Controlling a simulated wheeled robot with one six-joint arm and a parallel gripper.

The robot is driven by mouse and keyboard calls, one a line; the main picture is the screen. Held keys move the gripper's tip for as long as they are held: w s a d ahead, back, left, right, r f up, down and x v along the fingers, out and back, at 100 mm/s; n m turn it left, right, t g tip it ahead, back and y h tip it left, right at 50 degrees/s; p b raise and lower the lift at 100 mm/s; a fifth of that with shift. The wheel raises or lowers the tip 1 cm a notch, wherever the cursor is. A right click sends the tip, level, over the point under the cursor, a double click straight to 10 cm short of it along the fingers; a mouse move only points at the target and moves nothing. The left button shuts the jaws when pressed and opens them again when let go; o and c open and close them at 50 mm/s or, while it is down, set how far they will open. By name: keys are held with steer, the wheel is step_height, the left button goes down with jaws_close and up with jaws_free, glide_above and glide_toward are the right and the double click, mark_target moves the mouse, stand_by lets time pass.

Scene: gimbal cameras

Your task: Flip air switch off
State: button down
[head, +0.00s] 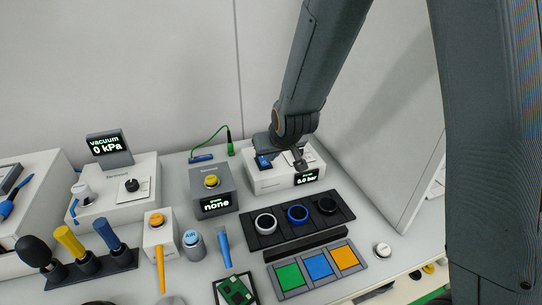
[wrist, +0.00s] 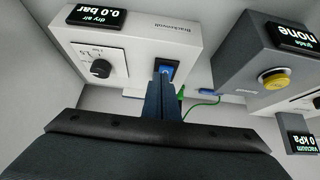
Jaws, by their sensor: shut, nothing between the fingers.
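The air unit is a white box (head: 262,183) at the back right of the bench. It carries a dark knob and a display (head: 306,177) reading 0.0 bar. In the wrist view the box (wrist: 150,37) shows a blue rocker switch (wrist: 168,68) in a dark frame, and the display (wrist: 103,15) reads dry air 0.0 bar. The blue switch also shows in the head view (head: 263,162). My gripper (wrist: 163,82) is shut and empty, its fingertips at the near edge of the switch. Whether they touch it cannot be told. My wrist partly covers the box in the head view.
A grey box with a yellow button (head: 211,181) and a display reading none stands left of the air unit. A green cable (head: 229,142) lies behind. A dark tray with ring-shaped items (head: 297,214) sits in front. A wall panel rises at the right.

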steer(key=s+f+v, duration=0.1)
steer(key=v, duration=1.1)
steer(key=shift+s+d+r+p, duration=0.2)
steer(key=shift+s+r+p, duration=0.15)
steer(key=shift+p, duration=0.1)
steer(key=shift+w, duration=0.1)
